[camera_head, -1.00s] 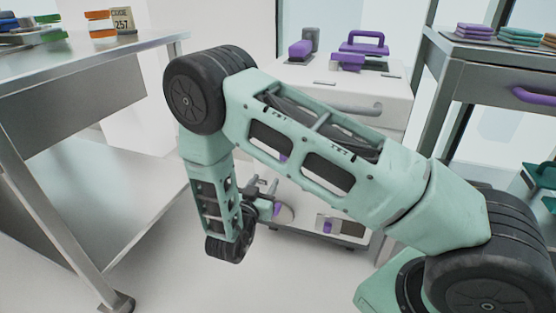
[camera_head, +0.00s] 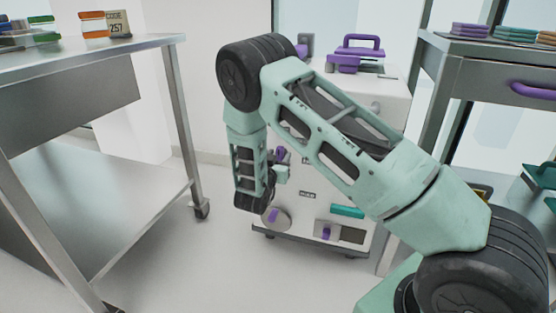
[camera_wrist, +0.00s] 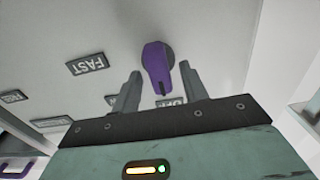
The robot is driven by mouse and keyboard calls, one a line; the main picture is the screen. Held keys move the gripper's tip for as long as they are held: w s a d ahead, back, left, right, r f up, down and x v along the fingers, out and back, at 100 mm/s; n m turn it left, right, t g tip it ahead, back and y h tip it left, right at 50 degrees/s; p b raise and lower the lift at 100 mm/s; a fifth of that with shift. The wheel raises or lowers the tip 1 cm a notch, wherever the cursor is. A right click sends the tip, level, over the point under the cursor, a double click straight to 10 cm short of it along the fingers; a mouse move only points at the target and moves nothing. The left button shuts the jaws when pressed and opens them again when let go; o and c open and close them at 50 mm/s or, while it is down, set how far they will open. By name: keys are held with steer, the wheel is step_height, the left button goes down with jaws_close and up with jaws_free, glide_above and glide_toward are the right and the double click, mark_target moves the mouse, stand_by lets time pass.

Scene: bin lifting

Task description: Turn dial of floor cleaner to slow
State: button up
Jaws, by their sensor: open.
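The purple dial (camera_wrist: 156,66) with a grey round base is on a white panel (camera_wrist: 215,40) in the wrist view. Its narrow end points down the picture, towards a label reading OFF (camera_wrist: 170,102), partly hidden. A FAST label (camera_wrist: 87,64) is to the left. My gripper (camera_wrist: 160,78) is open, with one finger on each side of the dial and gaps visible. In the head view my gripper (camera_head: 281,166) is in front of the white floor cleaner (camera_head: 384,112); my arm hides much of it.
A steel table (camera_head: 95,52) stands at the left and a grey cart (camera_head: 490,70) at the right. A lower round fitting (camera_head: 277,219) and a teal bar (camera_head: 347,211) are on the machine's front. The floor between table and machine is clear.

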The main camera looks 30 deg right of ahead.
steer(key=shift+c, duration=0.3)
jaws_close()
steer(key=shift+m, duration=0.4)
steer(key=m, duration=0.3)
steer(key=shift+s+d+f+m, duration=0.1)
steer(key=shift+s+d+m, duration=0.05)
steer(key=shift+m, duration=0.25)
steer(key=m+b, duration=0.1)
steer(key=m, duration=0.1)
steer(key=m+b, duration=0.1)
steer(key=m, duration=0.2)
steer(key=shift+s+f, duration=0.15)
steer(key=shift+f, duration=0.05)
steer(key=shift+o, duration=0.3)
jaws_free()
steer(key=shift+r, duration=0.1)
